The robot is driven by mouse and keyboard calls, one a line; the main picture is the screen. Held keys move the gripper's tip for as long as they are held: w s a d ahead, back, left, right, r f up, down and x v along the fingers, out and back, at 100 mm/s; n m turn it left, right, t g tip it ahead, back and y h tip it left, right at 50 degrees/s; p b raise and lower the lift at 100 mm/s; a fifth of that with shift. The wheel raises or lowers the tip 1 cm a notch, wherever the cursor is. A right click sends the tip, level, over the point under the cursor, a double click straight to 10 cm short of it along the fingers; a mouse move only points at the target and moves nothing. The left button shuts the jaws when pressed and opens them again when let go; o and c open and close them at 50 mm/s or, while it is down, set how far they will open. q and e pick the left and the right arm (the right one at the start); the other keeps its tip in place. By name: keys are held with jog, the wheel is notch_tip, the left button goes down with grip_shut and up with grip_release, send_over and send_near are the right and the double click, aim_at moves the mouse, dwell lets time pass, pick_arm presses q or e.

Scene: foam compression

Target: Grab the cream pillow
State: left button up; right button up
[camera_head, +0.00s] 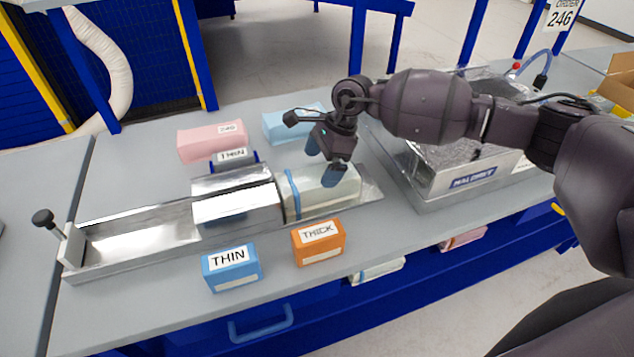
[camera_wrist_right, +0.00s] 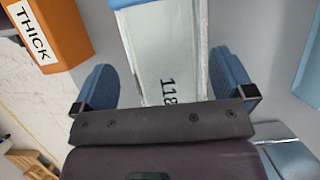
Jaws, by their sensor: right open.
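The cream pillow (camera_head: 330,190), a pale block with a blue band near its left end, lies at the right end of the metal compression channel (camera_head: 140,236). In the right wrist view the cream pillow (camera_wrist_right: 160,50) shows the printed digits "118". My right gripper (camera_head: 332,172) is over the pillow with its blue fingertips apart. In the right wrist view the right gripper (camera_wrist_right: 170,88) has one finger on each side of the pillow, with visible gaps; contact cannot be told. My left gripper is not in view.
A pink block (camera_head: 208,142) and a light blue block (camera_head: 290,122) lie behind the channel. A blue THIN box (camera_head: 232,268) and an orange THICK box (camera_head: 318,242) stand in front. A MALDMIT-like labelled bin (camera_head: 470,182) stands right, under my arm.

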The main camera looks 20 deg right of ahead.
aim_at(318, 175)
jog(key=shift+a+f, duration=0.2)
jog(key=shift+f, duration=0.5)
jog(key=x, duration=0.2)
jog(key=p+x, duration=0.1)
jog(key=x, duration=0.1)
jog(key=shift+w+d+f, duration=0.15)
jog(key=shift+d, duration=0.1)
jog(key=shift+a+f, duration=0.15)
jog(key=shift+f, duration=0.15)
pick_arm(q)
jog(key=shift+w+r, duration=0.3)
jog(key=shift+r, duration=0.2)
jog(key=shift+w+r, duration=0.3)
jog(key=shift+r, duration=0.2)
pick_arm(e)
jog(key=c, duration=0.5)
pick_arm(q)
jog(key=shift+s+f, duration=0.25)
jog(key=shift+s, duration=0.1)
pick_arm(e)
jog(key=shift+c, duration=0.2)
jog(key=shift+r, duration=0.1)
